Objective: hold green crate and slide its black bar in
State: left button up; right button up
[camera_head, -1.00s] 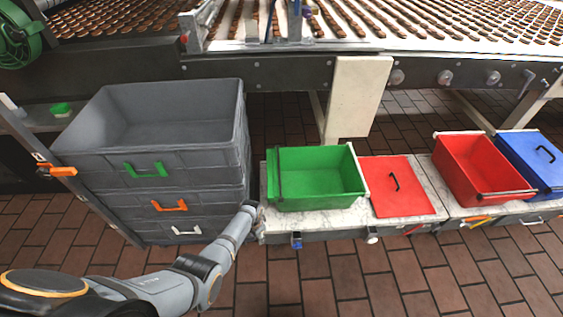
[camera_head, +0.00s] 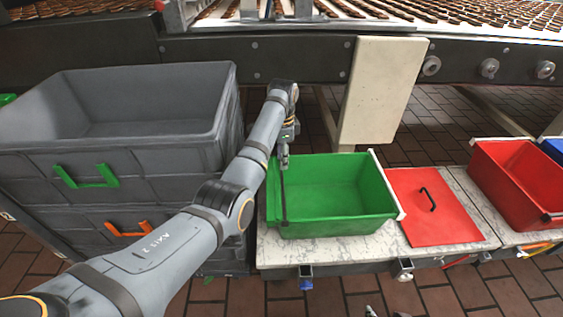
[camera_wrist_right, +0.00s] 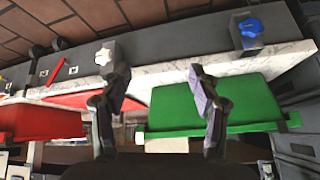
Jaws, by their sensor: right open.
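The green crate (camera_head: 336,186) stands open and empty on a marble-topped bench. Its black bar (camera_head: 284,199) runs along the crate's left side. My left gripper (camera_head: 284,161) points down at the back left corner of the crate, at the far end of the bar. It is too small to tell whether its fingers are open or touch the bar. My right gripper (camera_wrist_right: 158,76) is open and empty in the right wrist view, with the green crate (camera_wrist_right: 245,108) behind its right-hand finger.
A red lid (camera_head: 425,219) with a black handle lies right of the crate, and a red crate (camera_head: 515,178) stands farther right. Stacked grey bins (camera_head: 200,165) stand left of the bench. The conveyor frame (camera_head: 260,62) is behind. A blue knob (camera_wrist_right: 251,27) sits on the bench front.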

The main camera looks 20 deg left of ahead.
jog(key=shift+w+a+r+t, duration=0.2)
jog(key=shift+w+r+t, duration=0.05)
jog(key=shift+w, duration=0.2)
jog(key=shift+w+a+r+t, duration=0.2)
jog(key=shift+w+r+t, duration=0.05)
jog(key=shift+w, duration=0.15)
jog(key=shift+r, duration=0.15)
jog(key=shift+c, duration=1)
jog(key=c, duration=0.5)
jog(key=w+m, duration=0.1)
jog(key=w, duration=0.1)
jog(key=w+f+m, duration=0.1)
jog(key=w, duration=0.1)
jog(key=w+m+g, duration=0.1)
jog(key=w, duration=0.1)
jog(key=shift+w+f, duration=0.3)
notch_tip(320, 180, up, 13)
jog(key=m+g, duration=0.5)
jog(key=m, duration=0.7)
send_over(381, 215)
jog(key=s+d, duration=0.2)
jog(key=shift+w+a+f+g, duration=0.3)
jog(key=shift+w+a+f, duration=0.4)
jog(key=shift+a+f, duration=0.2)
jog(key=shift+w+a+f+h, duration=0.1)
jog(key=shift+f+h, duration=0.2)
jog(key=shift+h, duration=0.1)
